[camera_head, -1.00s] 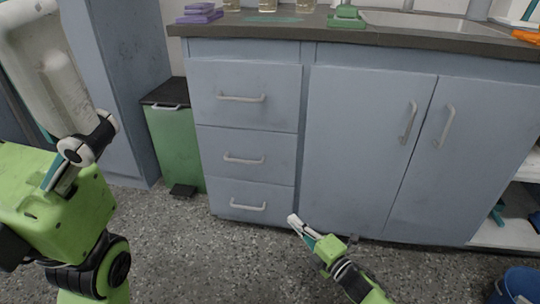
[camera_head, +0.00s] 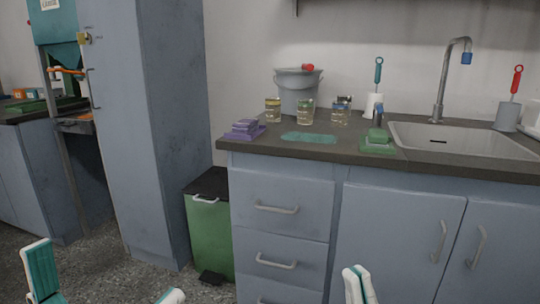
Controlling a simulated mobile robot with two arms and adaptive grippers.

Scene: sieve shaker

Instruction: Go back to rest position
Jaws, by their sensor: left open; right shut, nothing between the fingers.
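My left gripper (camera_head: 105,270) is at the bottom left of the head view. Its two white and teal fingers are wide apart with nothing between them, and the floor shows in the gap. My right gripper (camera_head: 356,272) is at the bottom edge, right of the middle, in front of the blue cabinet doors. Its fingers are together and hold nothing. Both arms are cut off below the picture.
A counter (camera_head: 330,150) carries jars, a grey bucket (camera_head: 298,90), purple blocks (camera_head: 245,129), a green block (camera_head: 377,140) and a sink (camera_head: 460,140). A green bin (camera_head: 210,232) stands beside a tall cabinet (camera_head: 170,130). Floor is clear at the lower left.

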